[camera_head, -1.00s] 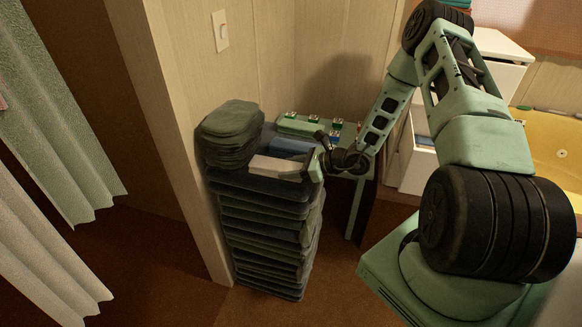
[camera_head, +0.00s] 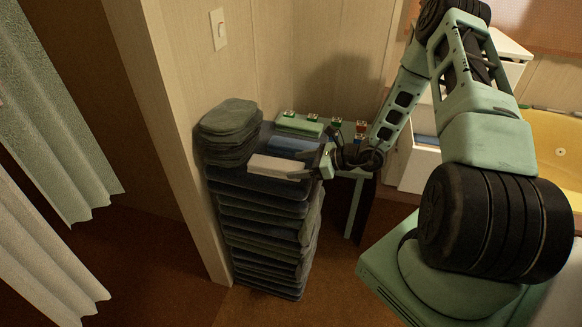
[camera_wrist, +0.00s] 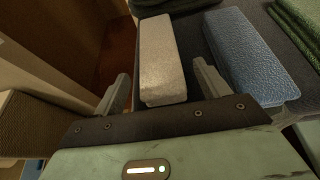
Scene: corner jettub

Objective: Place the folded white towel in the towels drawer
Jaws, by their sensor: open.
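The folded white towel (camera_head: 280,167) lies flat on top of the tall stack of dark folded towels. It also shows in the wrist view (camera_wrist: 162,58), its near end between and slightly ahead of my two fingers. My gripper (camera_head: 322,164) is open and empty at the right end of the white towel; in the wrist view its fingers (camera_wrist: 163,83) are spread wide on either side. A white drawer unit (camera_head: 415,173) stands behind my arm, partly hidden, with something bluish showing in an opening. I cannot tell which part is the towels drawer.
A folded blue towel (camera_head: 293,146) lies beside the white one, close to my right finger in the wrist view (camera_wrist: 245,50). A dark green towel pile (camera_head: 228,130) sits at the stack's left. A small table (camera_head: 345,172) with small items stands behind. Floor is clear in front.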

